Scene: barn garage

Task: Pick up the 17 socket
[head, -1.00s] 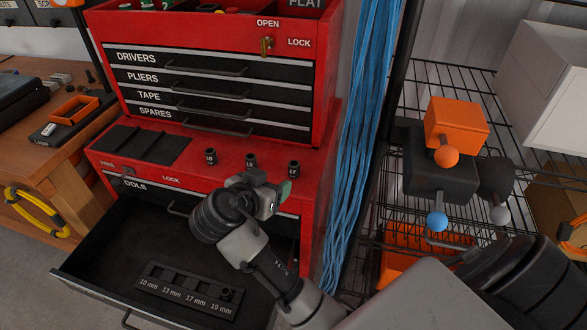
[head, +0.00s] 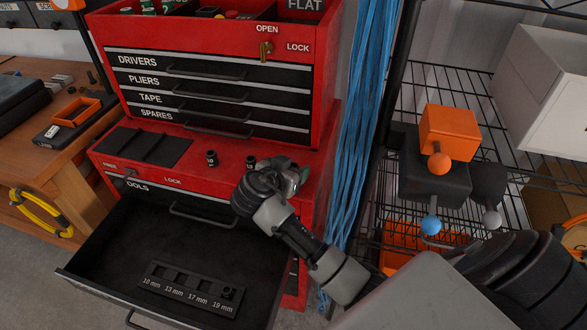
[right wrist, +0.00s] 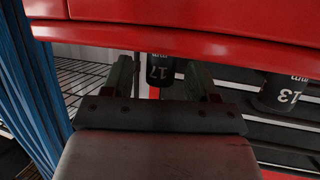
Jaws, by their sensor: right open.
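The 17 socket (right wrist: 159,70) is a black cylinder with a white "17", seen in the right wrist view between the two fingers of my right gripper (right wrist: 161,82). The gripper is open, with a finger on each side of the socket and visible gaps; I cannot tell whether the socket is fully within their reach. In the head view my right gripper (head: 294,178) is over the right part of the red chest's ledge and hides the 17 socket. My left gripper is not in view.
The 13 socket (right wrist: 283,92) stands close beside the gripper, and the 10 socket (head: 211,158) is farther left. Below, an open drawer holds a labelled socket tray (head: 190,290) with one socket at 19 mm. Blue cables (head: 362,120) hang right of the chest.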

